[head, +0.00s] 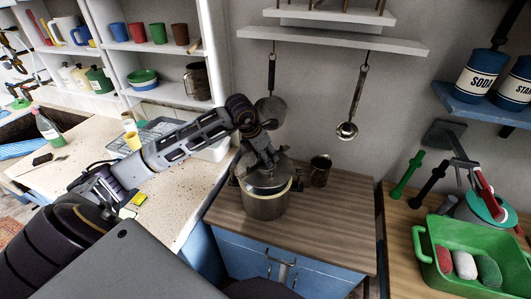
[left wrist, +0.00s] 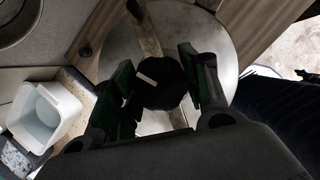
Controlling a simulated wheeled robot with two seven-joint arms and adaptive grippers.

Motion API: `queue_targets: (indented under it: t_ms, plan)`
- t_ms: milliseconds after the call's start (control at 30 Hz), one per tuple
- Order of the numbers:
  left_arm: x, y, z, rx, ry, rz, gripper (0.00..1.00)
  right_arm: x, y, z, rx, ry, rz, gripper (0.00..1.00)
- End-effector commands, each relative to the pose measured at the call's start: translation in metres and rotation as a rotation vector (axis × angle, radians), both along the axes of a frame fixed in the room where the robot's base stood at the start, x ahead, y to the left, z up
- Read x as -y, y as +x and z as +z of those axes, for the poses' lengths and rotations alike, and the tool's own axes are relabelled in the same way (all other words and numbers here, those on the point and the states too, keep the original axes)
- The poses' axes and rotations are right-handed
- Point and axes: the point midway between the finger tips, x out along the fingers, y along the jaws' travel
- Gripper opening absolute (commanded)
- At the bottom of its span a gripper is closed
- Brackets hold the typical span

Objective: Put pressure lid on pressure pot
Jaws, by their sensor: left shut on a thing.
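The metal pressure pot (head: 266,207) stands on the wooden top of the blue cabinet, with dark handles at its sides. The round grey pressure lid (head: 277,172) is over the pot's mouth, close to its pale rim. I cannot tell whether it is fully seated. My left gripper (head: 264,160) is above the lid. In the left wrist view, the lid (left wrist: 205,45) shows a bar across it, and its black knob (left wrist: 165,88) is between the fingers of my left gripper (left wrist: 160,88), which is shut on it. My right gripper is not in view.
A metal mug (head: 320,170) stands right of the pot. A spatula (head: 270,106) and a ladle (head: 350,115) hang behind. The wooden top (head: 325,220) is clear at front right. A green basin (head: 470,262) with several items stands at right. A speckled counter (head: 85,150) lies left.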

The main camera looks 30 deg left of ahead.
Motion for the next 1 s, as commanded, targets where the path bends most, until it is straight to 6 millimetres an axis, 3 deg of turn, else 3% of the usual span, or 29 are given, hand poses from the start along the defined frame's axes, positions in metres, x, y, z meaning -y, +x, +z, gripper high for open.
queue_targets:
  t_ms: [333,1000]
  plan:
    - [0.0,0.001,-0.014,0.004,0.0,-0.001,0.0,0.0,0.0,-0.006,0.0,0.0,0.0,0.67]
    - [0.0,0.001,-0.015,0.004,0.0,-0.001,0.0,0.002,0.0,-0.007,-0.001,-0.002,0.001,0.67]
